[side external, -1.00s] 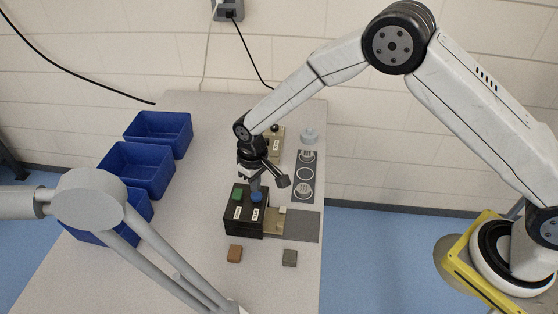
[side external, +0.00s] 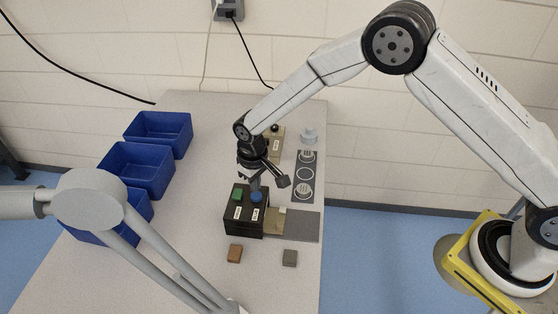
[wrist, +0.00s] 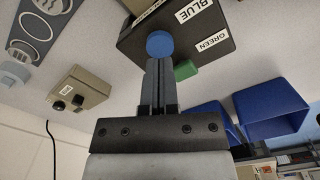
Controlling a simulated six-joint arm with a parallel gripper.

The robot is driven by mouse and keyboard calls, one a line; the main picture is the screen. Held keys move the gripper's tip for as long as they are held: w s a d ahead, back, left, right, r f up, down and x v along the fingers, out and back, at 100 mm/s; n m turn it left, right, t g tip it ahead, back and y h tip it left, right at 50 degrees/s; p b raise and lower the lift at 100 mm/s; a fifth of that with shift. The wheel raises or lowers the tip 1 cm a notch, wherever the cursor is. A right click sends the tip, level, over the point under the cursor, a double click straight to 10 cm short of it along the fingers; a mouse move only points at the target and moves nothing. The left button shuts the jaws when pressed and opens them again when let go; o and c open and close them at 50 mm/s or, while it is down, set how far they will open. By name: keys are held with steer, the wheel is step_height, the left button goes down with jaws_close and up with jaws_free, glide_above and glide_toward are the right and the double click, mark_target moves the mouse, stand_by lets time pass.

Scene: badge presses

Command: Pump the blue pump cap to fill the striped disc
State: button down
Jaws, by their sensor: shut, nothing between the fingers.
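The blue pump cap (side external: 257,197) stands on top of a black box (side external: 232,228), on its right side; in the wrist view the cap (wrist: 159,44) is a round blue knob beside a label reading BLUE. A green cap (side external: 237,192) sits to its left on the same box, and it shows in the wrist view (wrist: 185,70) by the GREEN label. My gripper (side external: 256,185) is shut and empty, pointing down at the blue cap. In the wrist view its fingertips (wrist: 159,62) are right at the cap; I cannot tell if they touch. Striped discs (side external: 303,190) lie on a dark strip.
A tan box (side external: 276,146) with a black knob stands behind. Blue bins (side external: 137,170) line the left. A tan plate (side external: 273,222) and a grey mat (side external: 301,228) lie right of the black box.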

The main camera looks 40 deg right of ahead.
mark_target(256, 195)
steer(key=shift+f, duration=1.65)
stand_by(1.9)
steer(key=shift+r, duration=4.05)
steer(key=shift+s+d+r, duration=0.15)
steer(key=shift+d+r, duration=0.15)
steer(key=shift+d, duration=0.15)
steer(key=s+d+r+m+t, duration=0.1)
steer(key=s+d+r, duration=0.3)
steer(key=s+d, duration=0.4)
steer(key=s+d+r+m+t, duration=0.1)
steer(key=s+d+r, duration=0.3)
steer(key=s+d, duration=0.5)
steer(key=shift+s+d+m+t, duration=0.3)
steer(key=shift+s+m, duration=0.2)
steer(key=shift+s, duration=1.2)
